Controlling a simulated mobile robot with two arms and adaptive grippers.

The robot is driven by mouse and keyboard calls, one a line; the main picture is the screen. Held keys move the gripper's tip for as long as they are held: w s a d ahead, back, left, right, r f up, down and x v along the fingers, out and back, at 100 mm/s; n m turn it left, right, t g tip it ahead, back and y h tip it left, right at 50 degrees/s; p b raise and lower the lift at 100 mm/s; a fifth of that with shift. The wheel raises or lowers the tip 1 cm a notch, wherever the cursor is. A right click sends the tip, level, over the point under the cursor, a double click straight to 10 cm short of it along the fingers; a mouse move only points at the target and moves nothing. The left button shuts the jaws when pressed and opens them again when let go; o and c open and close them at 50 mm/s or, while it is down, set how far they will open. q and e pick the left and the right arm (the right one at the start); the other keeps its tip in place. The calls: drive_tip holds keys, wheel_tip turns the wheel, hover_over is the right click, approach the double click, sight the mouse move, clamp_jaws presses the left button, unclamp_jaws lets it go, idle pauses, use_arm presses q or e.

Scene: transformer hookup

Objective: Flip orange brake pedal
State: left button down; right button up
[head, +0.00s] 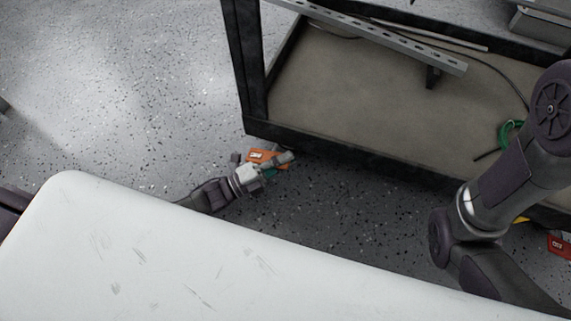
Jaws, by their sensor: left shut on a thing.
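The orange brake pedal (258,155) is low at the front left corner of the dark cart, just above the speckled floor. My left gripper (272,166) reaches up to it from the lower left and is shut on it. The fingers hide part of the pedal, and its exact tilt is too small to tell. My right arm crosses the right side of the view, but its gripper does not show.
The dark-framed cart (340,157) has a brown lower shelf with a perforated metal rail (400,46) and a green strap (507,132). A red pedal (560,246) shows at the right edge. My white base fills the bottom. Open floor lies to the left.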

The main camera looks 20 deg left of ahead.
use_arm(q)
drive_tip(key=c, duration=1.3)
unclamp_jaws()
drive_tip(key=shift+s+a, duration=0.1)
drive_tip(key=v, duration=1.1)
drive_tip(key=shift+s+a, duration=0.3)
